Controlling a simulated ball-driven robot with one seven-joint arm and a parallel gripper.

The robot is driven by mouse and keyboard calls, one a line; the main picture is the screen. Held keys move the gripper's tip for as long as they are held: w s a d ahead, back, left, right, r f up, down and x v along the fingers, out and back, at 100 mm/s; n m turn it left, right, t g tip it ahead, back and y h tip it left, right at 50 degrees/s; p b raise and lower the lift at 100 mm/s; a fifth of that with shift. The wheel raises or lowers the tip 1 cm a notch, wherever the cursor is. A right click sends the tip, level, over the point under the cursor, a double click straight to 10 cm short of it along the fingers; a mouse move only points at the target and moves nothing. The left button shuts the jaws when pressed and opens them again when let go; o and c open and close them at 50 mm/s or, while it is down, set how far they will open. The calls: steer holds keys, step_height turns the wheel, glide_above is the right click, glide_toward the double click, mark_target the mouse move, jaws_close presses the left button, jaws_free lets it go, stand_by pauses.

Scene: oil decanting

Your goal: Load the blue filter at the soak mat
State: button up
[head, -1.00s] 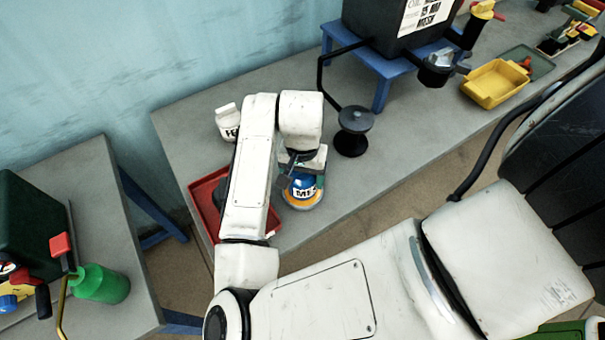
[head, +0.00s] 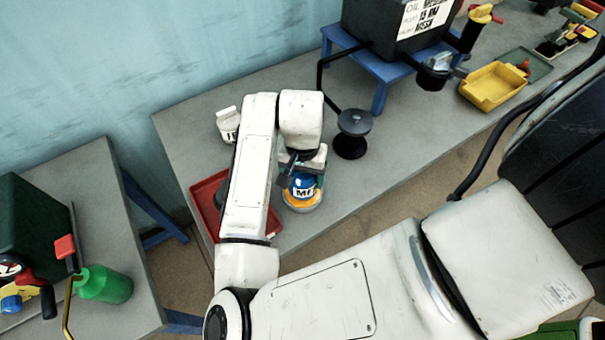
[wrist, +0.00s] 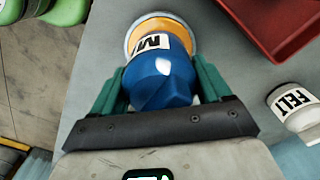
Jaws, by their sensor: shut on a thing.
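The blue filter (head: 306,180) has a white label with dark letters. It also shows in the wrist view (wrist: 160,78). My gripper (wrist: 159,66) is shut on it, with one green finger on each side. In the head view my gripper (head: 302,166) is partly hidden by my arm. The filter's far end is over a round orange pad with a pale rim, which I take to be the soak mat (head: 304,206); it also shows in the wrist view (wrist: 184,40). I cannot tell whether the filter touches it.
A red tray (head: 205,208) and a white bottle (head: 228,123), labelled FELT in the wrist view (wrist: 292,108), lie close by. A black stand (head: 352,135), a blue bench (head: 378,68) and a yellow tray (head: 492,86) are to the right. A green bottle (head: 104,285) is on the left table.

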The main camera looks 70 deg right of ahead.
steer(key=shift+r+p, duration=2.05)
steer(key=shift+r, duration=0.75)
